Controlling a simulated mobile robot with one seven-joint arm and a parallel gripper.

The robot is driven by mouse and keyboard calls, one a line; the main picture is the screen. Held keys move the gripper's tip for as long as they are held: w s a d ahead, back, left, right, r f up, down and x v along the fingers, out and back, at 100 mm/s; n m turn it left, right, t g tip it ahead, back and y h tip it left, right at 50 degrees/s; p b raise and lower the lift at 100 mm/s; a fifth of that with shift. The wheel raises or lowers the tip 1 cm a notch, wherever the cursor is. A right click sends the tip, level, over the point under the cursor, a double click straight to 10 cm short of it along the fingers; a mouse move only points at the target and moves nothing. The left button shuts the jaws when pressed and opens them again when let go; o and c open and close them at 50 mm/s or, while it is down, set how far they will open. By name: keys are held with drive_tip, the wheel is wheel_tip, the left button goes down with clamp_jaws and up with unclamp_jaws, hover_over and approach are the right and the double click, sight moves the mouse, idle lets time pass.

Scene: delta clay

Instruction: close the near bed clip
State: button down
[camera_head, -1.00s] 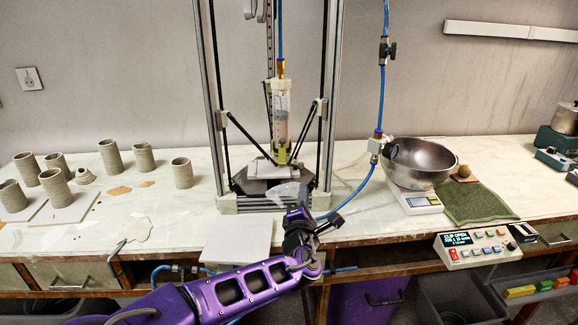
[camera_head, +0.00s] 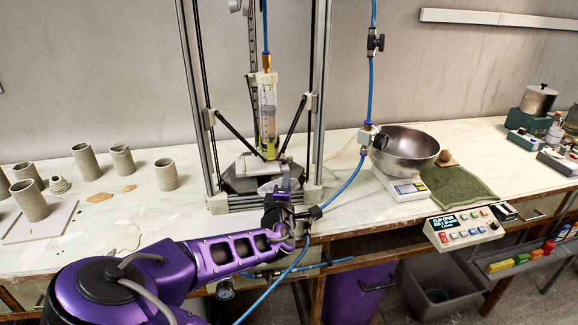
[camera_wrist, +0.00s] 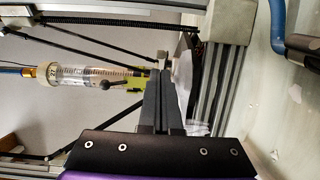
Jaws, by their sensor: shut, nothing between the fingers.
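The printer bed (camera_head: 238,182) is a dark plate at the foot of the delta frame, with a pale tile (camera_head: 243,165) on it. My gripper (camera_head: 283,172) is at the bed's front edge and hides part of it. In the wrist view my gripper (camera_wrist: 163,62) has its dark fingers together, with nothing between them, pointing at the bed area beside the syringe's yellow-green lower end (camera_wrist: 137,82). I cannot clearly make out the near bed clip; the fingers cover that area. The control box (camera_head: 462,230) display appears to read "CLIP OPEN".
The clay syringe (camera_head: 267,115) hangs over the bed between the frame posts. A blue hose (camera_head: 345,185) runs close to the right of my gripper. A steel bowl (camera_head: 405,150) on a scale stands at right. Several clay cylinders (camera_head: 85,160) stand at left.

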sight(299, 173)
drive_tip(key=w, duration=0.7)
drive_tip(key=shift+w+d+f, duration=0.1)
drive_tip(key=shift+w, duration=0.2)
drive_tip(key=shift+w+d+n+y, duration=0.15)
drive_tip(key=shift+d+n+y, duration=0.25)
drive_tip(key=shift+n+y, duration=0.6)
drive_tip(key=y, duration=0.1)
drive_tip(key=n+y, duration=0.1)
drive_tip(key=shift+w+d+y, duration=0.2)
drive_tip(key=shift+d+y, duration=0.1)
drive_tip(key=shift+d, duration=0.1)
drive_tip(key=shift+w+d+f+b, duration=0.15)
drive_tip(key=shift+w+d+b, duration=0.3)
drive_tip(key=shift+b, duration=0.7)
drive_tip(key=shift+w+d+b, duration=0.2)
drive_tip(key=shift+w+b, duration=0.3)
drive_tip(key=shift+b, duration=0.25)
drive_tip(key=shift+w, duration=0.1)
